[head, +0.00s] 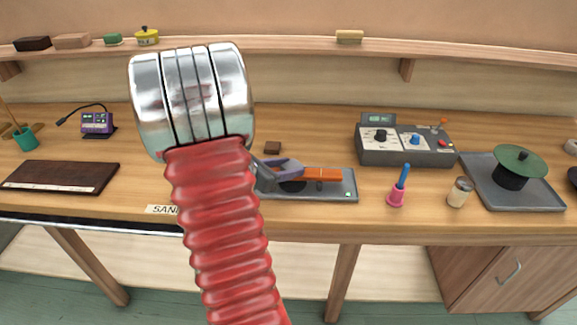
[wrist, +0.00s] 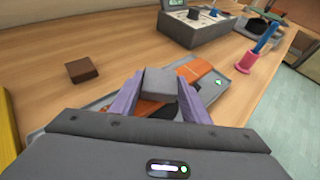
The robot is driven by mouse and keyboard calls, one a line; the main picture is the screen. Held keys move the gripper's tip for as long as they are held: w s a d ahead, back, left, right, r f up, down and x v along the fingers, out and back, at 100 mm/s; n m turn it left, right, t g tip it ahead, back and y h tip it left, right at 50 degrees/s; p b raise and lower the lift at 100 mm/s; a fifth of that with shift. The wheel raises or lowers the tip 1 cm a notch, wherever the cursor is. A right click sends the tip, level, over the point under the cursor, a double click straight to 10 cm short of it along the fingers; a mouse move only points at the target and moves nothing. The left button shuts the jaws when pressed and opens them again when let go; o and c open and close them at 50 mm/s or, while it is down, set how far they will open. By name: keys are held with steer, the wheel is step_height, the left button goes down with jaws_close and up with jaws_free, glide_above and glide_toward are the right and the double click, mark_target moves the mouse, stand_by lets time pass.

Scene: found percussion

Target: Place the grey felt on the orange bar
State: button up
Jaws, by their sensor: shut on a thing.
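The grey felt (wrist: 160,84) is a small grey block between the tips of my purple fingers in the wrist view. My gripper (wrist: 161,90) is shut on it. The orange bar (wrist: 196,72) shows on both sides beneath and beyond the felt, over a grey base plate (wrist: 211,94). I cannot tell whether the felt touches the bar. In the head view the orange bar (head: 323,174) extends right from my gripper (head: 296,170), above the plate (head: 342,193).
A small brown block (head: 273,148) lies behind the plate. A grey control box (head: 405,145) stands back right. A pink holder with a blue stick (head: 397,195) and a pale jar (head: 459,194) stand right. A dark brown board (head: 60,177) lies left.

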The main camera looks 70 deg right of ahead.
steer(key=o, duration=1)
steer(key=shift+r, duration=0.1)
steer(key=v, duration=1.2)
